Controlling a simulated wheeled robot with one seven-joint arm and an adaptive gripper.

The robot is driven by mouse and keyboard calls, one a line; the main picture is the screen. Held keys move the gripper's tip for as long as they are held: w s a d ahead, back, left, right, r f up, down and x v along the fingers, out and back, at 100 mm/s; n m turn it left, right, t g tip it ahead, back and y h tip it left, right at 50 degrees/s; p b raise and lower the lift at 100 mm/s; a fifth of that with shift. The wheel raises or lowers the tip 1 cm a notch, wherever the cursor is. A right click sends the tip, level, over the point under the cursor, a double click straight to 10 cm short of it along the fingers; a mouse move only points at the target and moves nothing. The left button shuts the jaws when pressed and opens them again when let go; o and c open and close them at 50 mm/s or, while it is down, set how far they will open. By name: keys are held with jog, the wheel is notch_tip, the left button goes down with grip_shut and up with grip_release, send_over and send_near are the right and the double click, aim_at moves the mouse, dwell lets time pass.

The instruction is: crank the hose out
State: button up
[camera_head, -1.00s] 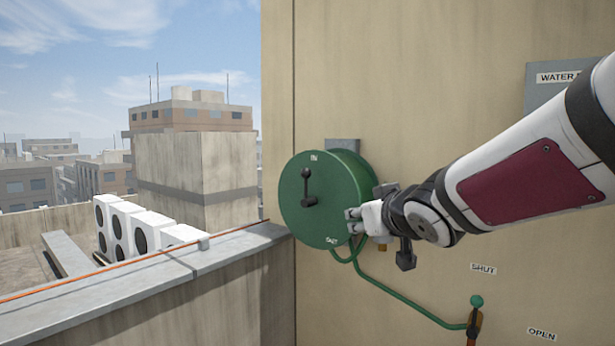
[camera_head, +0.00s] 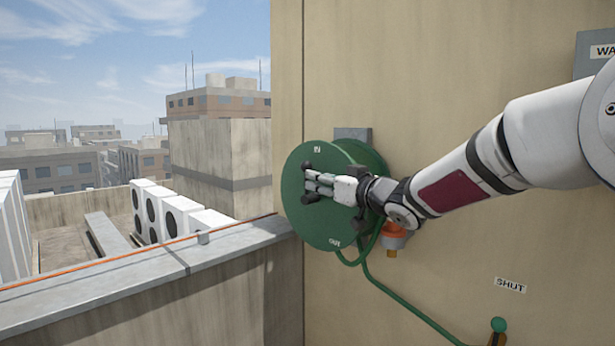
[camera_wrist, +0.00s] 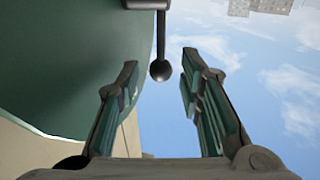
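The green hose reel (camera_head: 326,218) is mounted on the beige wall, its round face marked IN at the top and OUT at the bottom. Its dark crank (camera_head: 306,225) shows partly in the head view, with my gripper (camera_head: 311,186) covering its middle. In the wrist view the crank's round knob (camera_wrist: 160,71) hangs on a short stem between my fingertips, near their far ends. The two fingers are apart, with gaps on both sides of the knob. The reel face (camera_wrist: 70,60) fills the left of that view. No hose end is clear to me.
A green pipe (camera_head: 405,318) runs from the reel down to a valve with a green knob (camera_head: 498,325), near a SHUT label (camera_head: 510,285). An orange fitting (camera_head: 393,236) sits below the reel. A parapet (camera_head: 150,262) with an orange line lies at left, condensers (camera_head: 160,215) beyond.

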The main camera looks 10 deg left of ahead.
jog(key=x, duration=0.7)
jog(key=shift+c, duration=0.3)
jog(key=shift+s, duration=0.1)
grip_shut()
